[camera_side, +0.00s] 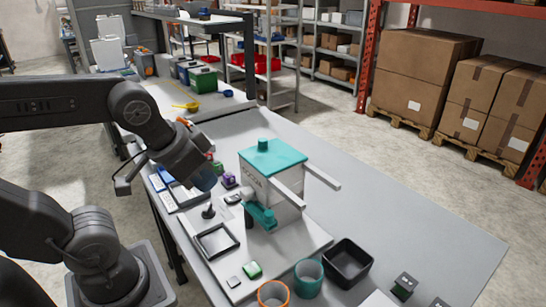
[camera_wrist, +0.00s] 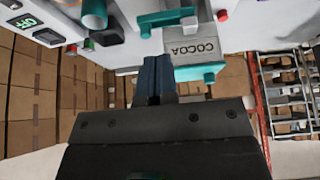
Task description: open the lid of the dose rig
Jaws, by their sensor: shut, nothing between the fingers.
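The dose rig appears to be the white box (camera_side: 262,190) standing on the bench in the side view. Its teal lid (camera_side: 285,158) lies flat on top, with a round teal knob (camera_side: 263,145). A teal spout-like part (camera_side: 262,216) sticks out low at the front. My gripper (camera_side: 207,180) is left of the box, apart from it in the side view. In the wrist view my gripper (camera_wrist: 155,72) has its dark fingers together and empty. A grey COCOA label (camera_wrist: 193,50) and teal parts (camera_wrist: 198,72) show just beyond the fingertips; whether they touch cannot be told.
A black square bin (camera_side: 348,263), a teal cup (camera_side: 308,277) and an orange-rimmed cup (camera_side: 273,295) stand in front. A dark square frame (camera_side: 215,240) lies on the board.

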